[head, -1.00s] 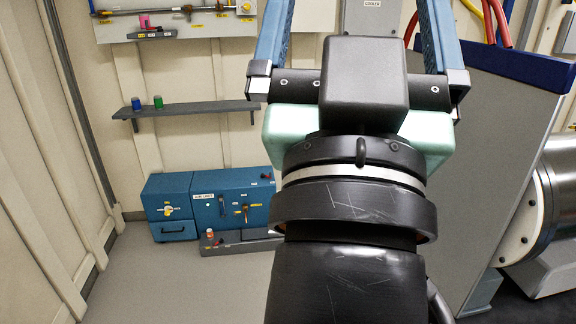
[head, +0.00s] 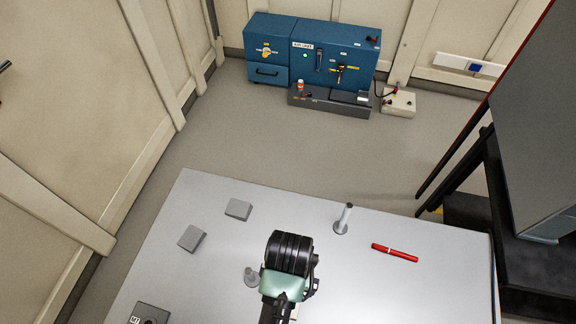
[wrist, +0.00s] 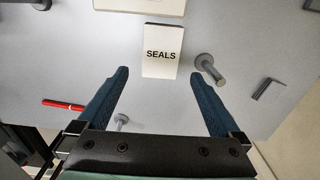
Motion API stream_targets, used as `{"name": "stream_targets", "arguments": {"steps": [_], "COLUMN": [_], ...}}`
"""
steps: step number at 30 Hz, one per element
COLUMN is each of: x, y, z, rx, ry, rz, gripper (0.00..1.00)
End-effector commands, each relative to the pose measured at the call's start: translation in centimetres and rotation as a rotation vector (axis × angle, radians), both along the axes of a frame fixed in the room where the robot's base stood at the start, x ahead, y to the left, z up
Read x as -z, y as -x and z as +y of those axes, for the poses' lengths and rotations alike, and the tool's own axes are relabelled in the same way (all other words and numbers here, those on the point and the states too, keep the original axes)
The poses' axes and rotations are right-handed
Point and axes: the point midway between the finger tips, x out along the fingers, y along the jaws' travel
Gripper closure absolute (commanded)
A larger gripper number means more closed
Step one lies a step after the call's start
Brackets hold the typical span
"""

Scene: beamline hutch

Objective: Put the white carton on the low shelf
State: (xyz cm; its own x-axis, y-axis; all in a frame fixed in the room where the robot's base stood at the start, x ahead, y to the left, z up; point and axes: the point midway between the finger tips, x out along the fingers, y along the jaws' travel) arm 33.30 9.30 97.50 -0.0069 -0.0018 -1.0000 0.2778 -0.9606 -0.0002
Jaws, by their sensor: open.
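The white carton (wrist: 160,50), marked "SEALS", is on the grey table (head: 215,280) in the wrist view. It lies just beyond the fingertips of my gripper (wrist: 158,76), roughly centred between them. The two blue fingers are spread wide with nothing between them; whether they touch the carton I cannot tell. In the head view the wrist end of my arm is at the bottom centre over the table. The fingers and the carton do not show there. No wall shelf shows in either view now.
A post (wrist: 208,68) stands close right of the carton. The table also bears a red pen (head: 394,253), another post (head: 343,219) and grey blocks (head: 238,209). A pale object (wrist: 140,4) lies beyond the carton.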

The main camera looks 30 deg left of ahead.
Motion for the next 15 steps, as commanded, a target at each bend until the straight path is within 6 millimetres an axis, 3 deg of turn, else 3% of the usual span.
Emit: {"name": "stream_targets", "arguments": {"steps": [7, 15], "x": [4.6, 6.6], "y": [0.0, -0.1], "z": [-0.1, 0.0], "rx": [0.002, 0.002], "ry": [0.0, -0.002], "rz": [0.0, -0.006], "gripper": [0.0, 0.0]}}
